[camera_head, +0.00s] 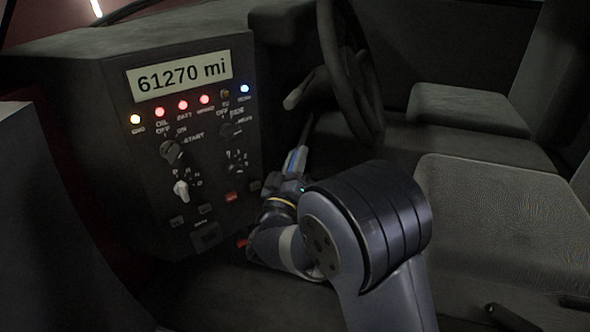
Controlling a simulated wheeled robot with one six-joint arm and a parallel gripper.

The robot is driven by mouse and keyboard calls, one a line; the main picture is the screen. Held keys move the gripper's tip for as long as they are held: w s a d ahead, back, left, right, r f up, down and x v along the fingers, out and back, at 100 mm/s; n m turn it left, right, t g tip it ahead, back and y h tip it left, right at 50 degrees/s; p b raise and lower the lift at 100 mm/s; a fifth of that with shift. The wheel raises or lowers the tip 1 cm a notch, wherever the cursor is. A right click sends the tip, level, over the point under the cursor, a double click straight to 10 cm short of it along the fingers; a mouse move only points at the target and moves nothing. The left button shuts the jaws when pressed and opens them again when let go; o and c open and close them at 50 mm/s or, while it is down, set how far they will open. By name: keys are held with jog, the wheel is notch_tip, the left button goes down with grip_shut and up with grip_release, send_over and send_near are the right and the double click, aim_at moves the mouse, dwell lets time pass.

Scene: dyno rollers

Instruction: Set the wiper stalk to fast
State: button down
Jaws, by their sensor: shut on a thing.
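A short stalk with a pale grey end (293,101) sticks out to the left from the steering column, behind the wheel. It looks like a column stalk, but I see no marking that names it or shows its setting. My gripper (308,122) points up toward the underside of the column, below and to the right of that pale end. Its slim dark front part looks closed, with no gap visible. What it is shut on is too small and dark to make out.
The steering wheel (345,75) stands just right of my gripper. To the left is a dash panel (120,105) with a 61270 mi display (180,76), lit lamps, knobs and switches. A seat (500,215) fills the right. My arm crosses the lower middle.

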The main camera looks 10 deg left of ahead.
jog(key=shift+w+f+t+b, duration=0.2)
jog(key=shift+f+t+b, duration=0.2)
jog(key=shift+f+b, duration=0.3)
jog(key=shift+r, duration=0.15)
jog(key=c, duration=1.3)
grip_release()
jog(key=p+v, duration=0.1)
jog(key=v, duration=0.9)
jog(key=shift+s+f, duration=0.25)
jog(key=shift+f, duration=0.05)
